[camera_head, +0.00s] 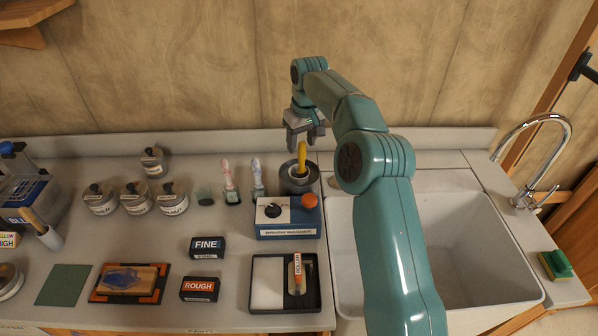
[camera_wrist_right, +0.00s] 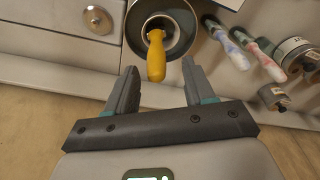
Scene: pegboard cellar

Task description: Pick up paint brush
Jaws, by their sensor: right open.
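A yellow handle (camera_head: 302,152), seemingly the paint brush's, stands up out of a round grey metal pot (camera_head: 291,184); its lower end is hidden inside. In the right wrist view the yellow handle (camera_wrist_right: 156,62) points toward my right gripper (camera_wrist_right: 160,72), its end between the two open fingers without visible contact. In the head view my right gripper (camera_head: 304,134) is open just above and behind the handle. Two other brush-like tools, one with a pink-white handle (camera_head: 227,174) and one with a blue-white handle (camera_head: 256,172), stand left of the pot. My left gripper is out of view.
A blue box with an orange knob (camera_head: 288,232) sits in front of the pot. A black tray (camera_head: 285,307) holds a roller. Several lidded tins (camera_head: 136,201) stand left. The white sink (camera_head: 465,240) lies right. The back wall is close behind my right gripper.

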